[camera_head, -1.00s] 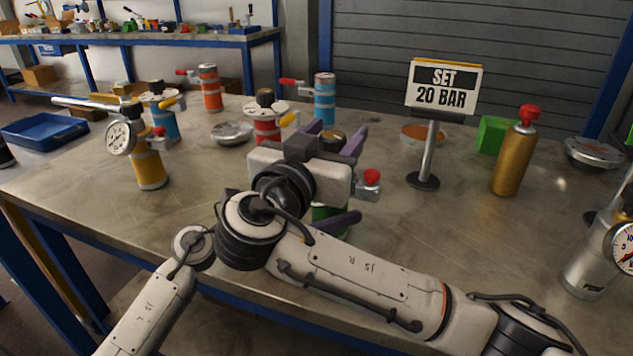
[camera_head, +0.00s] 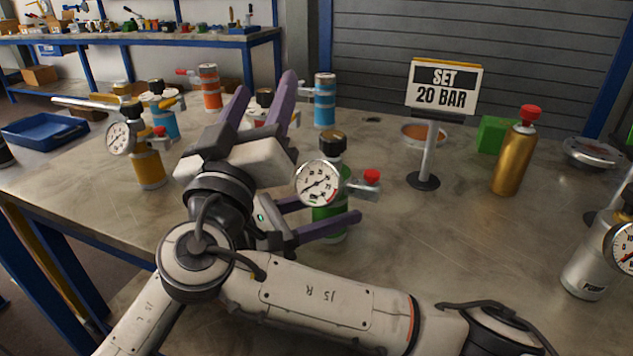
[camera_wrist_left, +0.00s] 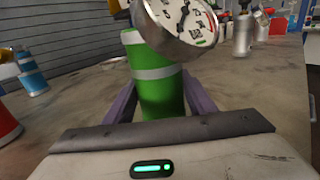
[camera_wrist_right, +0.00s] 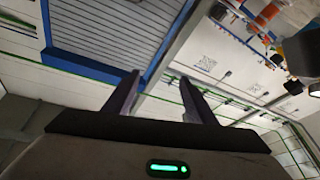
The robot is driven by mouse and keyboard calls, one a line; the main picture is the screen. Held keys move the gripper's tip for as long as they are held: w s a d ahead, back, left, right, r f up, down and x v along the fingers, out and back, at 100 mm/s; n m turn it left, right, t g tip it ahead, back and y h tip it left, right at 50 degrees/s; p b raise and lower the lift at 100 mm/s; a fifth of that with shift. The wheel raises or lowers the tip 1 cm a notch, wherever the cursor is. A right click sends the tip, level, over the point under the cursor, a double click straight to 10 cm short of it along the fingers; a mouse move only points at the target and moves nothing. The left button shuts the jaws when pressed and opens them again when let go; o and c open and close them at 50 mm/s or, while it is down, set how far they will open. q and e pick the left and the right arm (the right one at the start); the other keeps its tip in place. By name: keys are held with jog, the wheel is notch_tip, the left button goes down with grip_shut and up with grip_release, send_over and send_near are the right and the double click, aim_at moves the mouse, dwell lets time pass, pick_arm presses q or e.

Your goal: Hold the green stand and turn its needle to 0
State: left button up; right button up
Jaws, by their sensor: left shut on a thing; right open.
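The green stand (camera_head: 330,228) is upright near the table's front edge. It carries a round white gauge (camera_head: 318,184), a dark knob (camera_head: 332,143) on top and a red-capped side valve (camera_head: 371,178). My left gripper (camera_head: 340,210) is shut on the green body from both sides. In the left wrist view the green body (camera_wrist_left: 160,95) stands between the fingers, with the gauge (camera_wrist_left: 182,20) partly cut off above. The gauge has a dark needle, but its exact reading is too small to tell. My right gripper (camera_head: 267,85) is open and empty, raised left of the stand, fingers pointing up.
A sign (camera_head: 443,87) reading "SET 20 BAR" and a gold bottle (camera_head: 513,160) stand to the right. A yellow stand with a gauge (camera_head: 150,168) is at left. Blue (camera_head: 325,100) and orange (camera_head: 210,88) cylinders stand behind. Bare table lies right of the green stand.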

jog(key=w+a+r+n+g+y, duration=0.2)
jog(key=a+n+g+y, duration=0.3)
jog(key=a+n+y, duration=0.4)
jog(key=w+a+r+n+g+y, duration=0.2)
jog(key=a+n+g+y, duration=0.3)
jog(key=n, duration=1.9)
jog(key=shift+w+a+r+n+y, duration=0.4)
jog(key=shift+a+y, duration=1.7)
jog(key=shift+y, duration=1.1)
